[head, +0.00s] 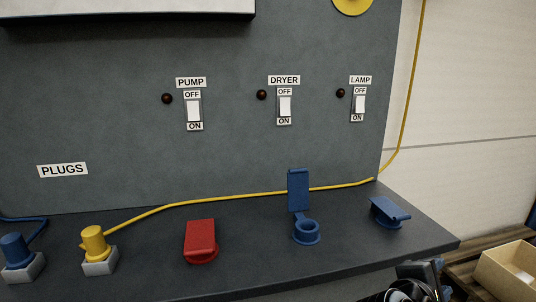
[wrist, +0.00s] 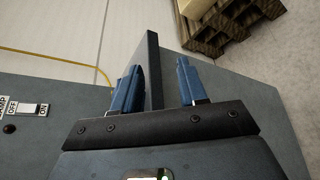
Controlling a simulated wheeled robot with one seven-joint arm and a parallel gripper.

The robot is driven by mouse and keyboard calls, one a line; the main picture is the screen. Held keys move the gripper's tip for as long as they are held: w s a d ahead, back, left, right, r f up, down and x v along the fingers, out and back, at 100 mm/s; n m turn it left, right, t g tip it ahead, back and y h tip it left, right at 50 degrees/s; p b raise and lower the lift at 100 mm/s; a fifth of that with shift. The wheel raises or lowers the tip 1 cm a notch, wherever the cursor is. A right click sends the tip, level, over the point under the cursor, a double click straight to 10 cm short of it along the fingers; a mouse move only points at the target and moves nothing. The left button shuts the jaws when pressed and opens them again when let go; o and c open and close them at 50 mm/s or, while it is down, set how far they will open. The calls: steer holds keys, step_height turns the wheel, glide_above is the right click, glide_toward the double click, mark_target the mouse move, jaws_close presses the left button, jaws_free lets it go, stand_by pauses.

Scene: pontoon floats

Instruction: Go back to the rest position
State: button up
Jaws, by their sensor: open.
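My gripper (wrist: 158,80) shows in the wrist view with its two blue fingers apart and nothing held between them. A dark upright edge of the grey unit shows behind the gap; its distance from the fingers cannot be told. In the head view, part of my arm (head: 415,288) is at the bottom right, beyond the front edge of the dark shelf (head: 350,262). The fingertips cannot be made out there. The lamp switch (head: 359,104) is on the grey panel (head: 230,135); it also shows at the left of the wrist view (wrist: 27,108).
The shelf carries a blue socket with its lid raised (head: 305,231), a red lidded socket (head: 200,241) and another blue lidded one (head: 388,212). A yellow plug (head: 95,244) and a blue plug (head: 14,250) stand at left. A cardboard box (head: 508,270) on a pallet is at right.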

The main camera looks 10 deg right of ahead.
steer(key=s+a+f+m+t+y, duration=0.2)
steer(key=s+a+f+t+y, duration=0.3)
steer(key=s+a+f+y, duration=0.65)
steer(key=s+a+r+m+t, duration=0.1)
steer(key=s+r+m, duration=0.2)
steer(key=s, duration=0.4)
steer(key=s+a+r+m+t+y, duration=0.1)
steer(key=s+a+r+m, duration=0.1)
steer(key=s, duration=0.6)
steer(key=s+a+r+m+t+y, duration=0.1)
steer(key=s+a+r+m, duration=0.1)
steer(key=s+r+m, duration=0.2)
steer(key=s+m, duration=0.1)
steer(key=s, duration=0.2)
steer(key=shift+s+t, duration=0.15)
steer(key=shift+t, duration=0.25)
